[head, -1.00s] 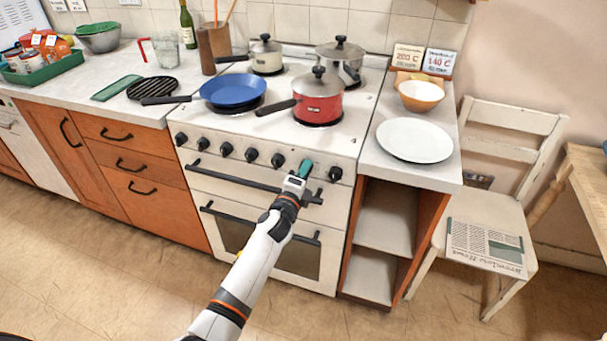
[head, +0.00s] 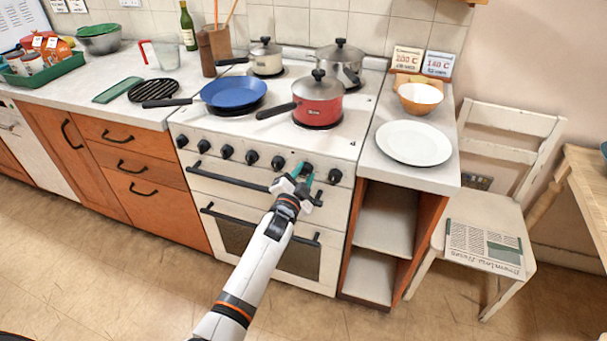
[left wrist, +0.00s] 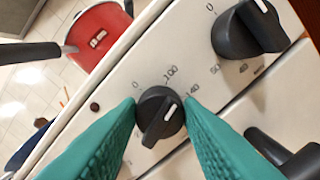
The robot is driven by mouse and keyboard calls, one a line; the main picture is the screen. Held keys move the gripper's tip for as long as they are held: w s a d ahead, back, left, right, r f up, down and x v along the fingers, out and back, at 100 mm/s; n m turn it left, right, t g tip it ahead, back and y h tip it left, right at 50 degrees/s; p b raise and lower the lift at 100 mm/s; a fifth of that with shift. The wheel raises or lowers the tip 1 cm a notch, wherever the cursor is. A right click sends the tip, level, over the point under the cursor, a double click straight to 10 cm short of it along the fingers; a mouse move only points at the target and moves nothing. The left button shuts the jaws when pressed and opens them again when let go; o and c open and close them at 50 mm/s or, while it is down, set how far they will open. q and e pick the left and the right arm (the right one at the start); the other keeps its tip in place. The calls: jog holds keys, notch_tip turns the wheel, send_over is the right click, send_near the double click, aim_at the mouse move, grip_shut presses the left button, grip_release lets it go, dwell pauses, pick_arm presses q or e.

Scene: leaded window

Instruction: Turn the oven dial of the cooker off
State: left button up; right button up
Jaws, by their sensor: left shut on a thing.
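The white cooker (head: 345,150) has a row of black dials along its front. My left gripper (head: 304,173), with teal fingers, is shut on the oven dial (left wrist: 160,116), the second dial from the right. In the left wrist view its fingers (left wrist: 163,110) lie on either side of the dial. Printed marks 0, 100 and 140 show around it. Another black dial (left wrist: 248,30) sits to the right, apart from the fingers. My right gripper is not in view.
A black oven handle rail (head: 235,179) runs just below the dials. A red pot (head: 318,103) and a blue pan (head: 233,91) stand on the hob. A white plate (head: 414,141) lies on the counter to the right.

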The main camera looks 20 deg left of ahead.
pick_arm(q)
jog(key=n+p, duration=0.1)
jog(key=n, duration=0.3)
jog(key=shift+n, duration=0.4)
jog(key=n, duration=0.3)
jog(key=shift+a+n, duration=0.1)
jog(key=shift+n, duration=0.2)
jog(key=n, duration=0.3)
jog(key=shift+p, duration=0.3)
jog(key=shift+f+n, duration=0.1)
jog(key=shift+n, duration=1.8)
jog(key=o, duration=1)
jog(key=s, duration=1.2)
jog(key=shift+a, duration=0.25)
